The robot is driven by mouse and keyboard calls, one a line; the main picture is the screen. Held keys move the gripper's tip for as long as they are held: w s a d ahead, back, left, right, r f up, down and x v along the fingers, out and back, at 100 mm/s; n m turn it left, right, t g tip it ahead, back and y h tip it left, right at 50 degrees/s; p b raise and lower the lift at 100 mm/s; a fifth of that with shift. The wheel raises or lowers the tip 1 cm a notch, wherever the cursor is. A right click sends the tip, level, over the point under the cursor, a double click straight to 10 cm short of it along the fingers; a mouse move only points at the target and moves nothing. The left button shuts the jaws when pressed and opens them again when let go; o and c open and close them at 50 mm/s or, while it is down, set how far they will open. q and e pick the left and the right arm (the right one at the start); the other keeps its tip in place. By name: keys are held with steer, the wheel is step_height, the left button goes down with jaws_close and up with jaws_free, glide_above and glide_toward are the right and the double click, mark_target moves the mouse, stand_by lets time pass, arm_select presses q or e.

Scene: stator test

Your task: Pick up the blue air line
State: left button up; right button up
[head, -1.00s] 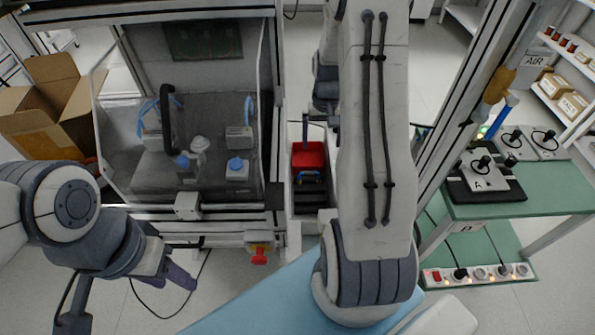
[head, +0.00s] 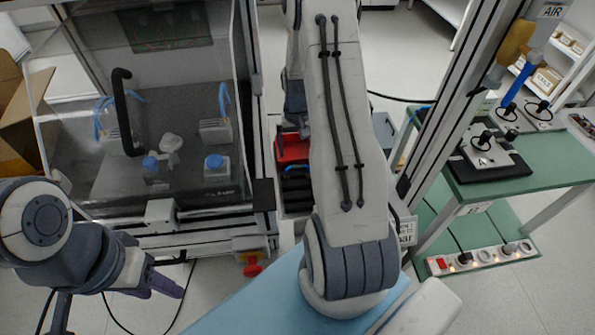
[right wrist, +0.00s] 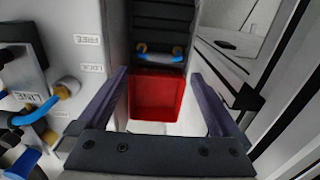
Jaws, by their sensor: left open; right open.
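A short blue air line (right wrist: 160,58) with brass-coloured ends lies across a black slotted rack in the right wrist view. In the head view a blue strip of it (head: 297,168) shows just left of my right arm. My right gripper (right wrist: 160,74) is open and empty, its two dark fingers spread either side of a red bin, with the line beyond, apart from the fingers. My left gripper (head: 163,283) is open and empty at lower left, away from the line.
The red bin (right wrist: 157,95) sits in front of the black rack (right wrist: 163,18). Another blue hose (right wrist: 42,113) with a brass fitting is at left. A clear-fronted machine (head: 80,190) stands left. A green bench (head: 540,165) stands right; another blue tube (head: 517,83) hangs above it.

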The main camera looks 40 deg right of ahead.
mark_target(298, 165)
steer(key=f, duration=0.4)
steer(key=shift+s+a+f, duration=0.15)
steer(key=shift+s, duration=0.1)
steer(key=shift+f, duration=0.6)
steer(key=c, duration=1.2)
